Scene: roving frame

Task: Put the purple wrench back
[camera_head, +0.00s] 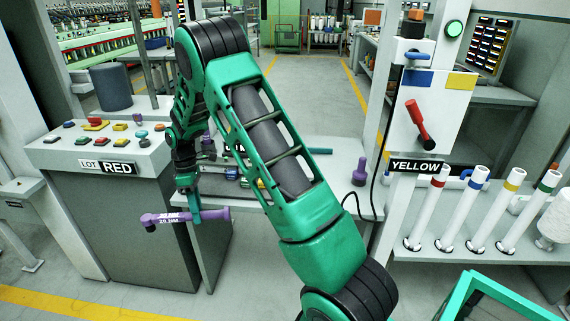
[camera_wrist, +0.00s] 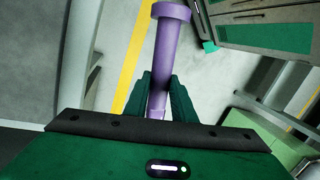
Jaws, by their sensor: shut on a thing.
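A grey console (camera_head: 70,165) marked "LOT RED" stands at left, with coloured buttons on top. At right are a panel with a red lever (camera_head: 417,120), a "YELLOW" sign (camera_head: 415,166) and several white tubes with coloured bands (camera_head: 509,210). A teal frame (camera_head: 490,290) is at lower right.

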